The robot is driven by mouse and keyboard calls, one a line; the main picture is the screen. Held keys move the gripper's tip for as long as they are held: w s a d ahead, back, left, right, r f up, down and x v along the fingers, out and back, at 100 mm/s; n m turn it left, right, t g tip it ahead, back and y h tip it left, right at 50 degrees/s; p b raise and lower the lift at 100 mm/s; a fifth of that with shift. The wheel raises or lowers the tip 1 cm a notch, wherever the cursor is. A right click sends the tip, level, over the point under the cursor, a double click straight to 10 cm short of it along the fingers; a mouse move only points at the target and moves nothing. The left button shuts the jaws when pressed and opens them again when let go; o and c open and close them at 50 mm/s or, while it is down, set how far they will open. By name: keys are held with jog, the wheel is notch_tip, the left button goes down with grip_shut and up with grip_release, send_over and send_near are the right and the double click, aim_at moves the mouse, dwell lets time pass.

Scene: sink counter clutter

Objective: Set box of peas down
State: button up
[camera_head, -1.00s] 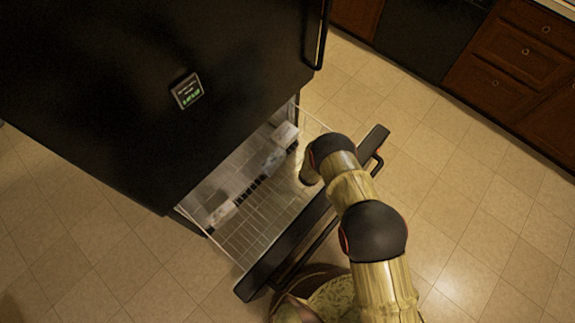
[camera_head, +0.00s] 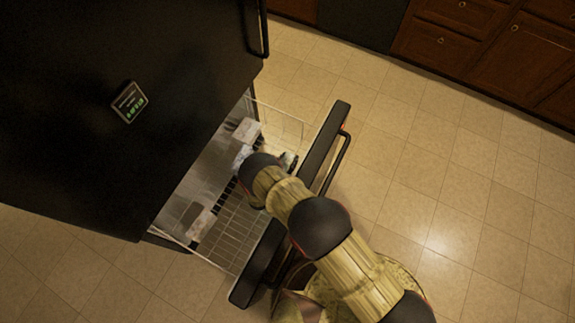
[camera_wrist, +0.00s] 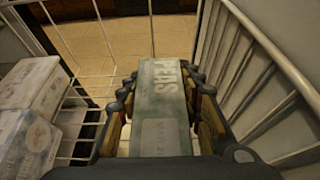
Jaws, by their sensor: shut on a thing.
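The box of peas (camera_wrist: 160,95) is a pale green carton with "PEAS" lettering, standing between the fingers in the wrist view. My gripper (camera_wrist: 163,100) is shut on it, with a finger along each side. The box is inside a white wire basket (camera_wrist: 105,50), with bars around it; whether its underside touches the basket floor cannot be told. In the head view the wire basket (camera_head: 232,235) belongs to a pulled-out black freezer drawer, and my arm reaches down into it. My arm hides the gripper and most of the held box there.
White boxes (camera_wrist: 30,95) lie to the left of the held box in the wrist view. In the head view, boxes (camera_head: 245,131) and (camera_head: 200,222) lie along the basket's back side. The black drawer front (camera_head: 325,145) borders the basket on the right. Bare wire floor shows at the basket's near end.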

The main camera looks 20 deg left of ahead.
jog(key=shift+s+a+f+b, duration=0.1)
jog(key=shift+f+b, duration=0.1)
jog(key=shift+f, duration=0.4)
jog(key=shift+s+d+f+b, duration=0.1)
jog(key=shift+s+f+b, duration=0.1)
jog(key=shift+f, duration=0.45)
jog(key=shift+s+a+f+b, duration=0.1)
jog(key=shift+f+b, duration=0.1)
jog(key=shift+f, duration=0.4)
jog(key=shift+f, duration=0.15)
jog(key=o, duration=1.4)
jog(key=d+p+v, duration=0.1)
jog(key=p+v, duration=0.1)
jog(key=v, duration=1)
jog(key=shift+a+p, duration=0.4)
jog(key=shift+a, duration=0.05)
